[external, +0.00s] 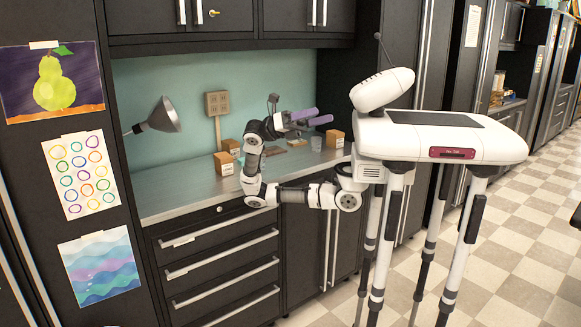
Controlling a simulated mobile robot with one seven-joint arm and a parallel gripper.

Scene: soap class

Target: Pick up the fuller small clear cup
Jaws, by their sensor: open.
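A small clear cup (316,144) stands on the grey counter, below and a little right of my gripper's fingers. It is too small in the picture to tell how full it is. I cannot make out a second clear cup; the arm hides part of the counter. My gripper (324,115) has two purple fingers, spread apart with nothing seen between them. It is above the counter, pointing right, apart from the cup.
The counter (180,190) holds a brown box (335,139) right of the cup and two more boxes (224,164), (231,147) left of my arm. A flat brown item (272,150) lies behind the arm. A lamp (163,117) is at left. The counter's left front is clear.

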